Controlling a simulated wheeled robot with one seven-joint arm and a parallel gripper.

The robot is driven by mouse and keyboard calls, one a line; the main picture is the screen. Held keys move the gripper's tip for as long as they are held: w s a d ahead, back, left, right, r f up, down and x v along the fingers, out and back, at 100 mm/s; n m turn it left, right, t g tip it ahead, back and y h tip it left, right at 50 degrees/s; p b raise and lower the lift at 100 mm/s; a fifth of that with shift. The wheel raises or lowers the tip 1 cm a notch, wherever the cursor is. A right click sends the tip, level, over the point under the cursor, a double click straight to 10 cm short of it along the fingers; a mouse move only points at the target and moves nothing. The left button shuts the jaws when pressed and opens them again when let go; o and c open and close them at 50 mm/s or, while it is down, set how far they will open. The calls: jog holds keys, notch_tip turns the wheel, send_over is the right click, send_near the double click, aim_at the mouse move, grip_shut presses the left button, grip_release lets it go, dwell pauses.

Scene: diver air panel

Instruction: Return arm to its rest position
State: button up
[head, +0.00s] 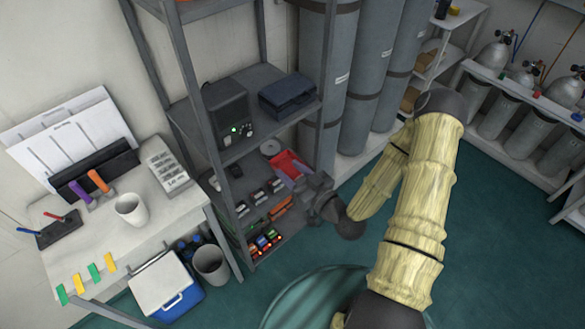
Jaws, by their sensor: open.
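My arm, in a yellowish ribbed cover, rises from the bottom right of the head view and folds back down toward the middle. My gripper (316,196) is dark grey and points left, in front of the lower part of the shelf rack. It is open, and I see nothing held in it. Its fingertips are small and dark against the shelf, so their distance from the shelf items cannot be told.
The grey shelf rack (229,150) holds a black radio box (229,117), a dark blue case (287,95) and a red tray (289,165). A white table (100,235) with a mug (131,209) stands left. Tall cylinders (373,60) stand behind. Green floor (490,230) is clear at right.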

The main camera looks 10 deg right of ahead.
jog(key=shift+f, duration=0.1)
dwell(0.4)
jog(key=s+d+r+g+h, duration=0.2)
jog(key=s+d+g+h, duration=0.2)
jog(key=d+g+h, duration=0.4)
jog(key=s+r+m+g+h, duration=0.2)
jog(key=s+r+m+g, duration=0.2)
jog(key=s+r, duration=0.4)
jog(key=shift+s+m, duration=0.3)
jog(key=shift+m, duration=0.3)
dwell(0.6)
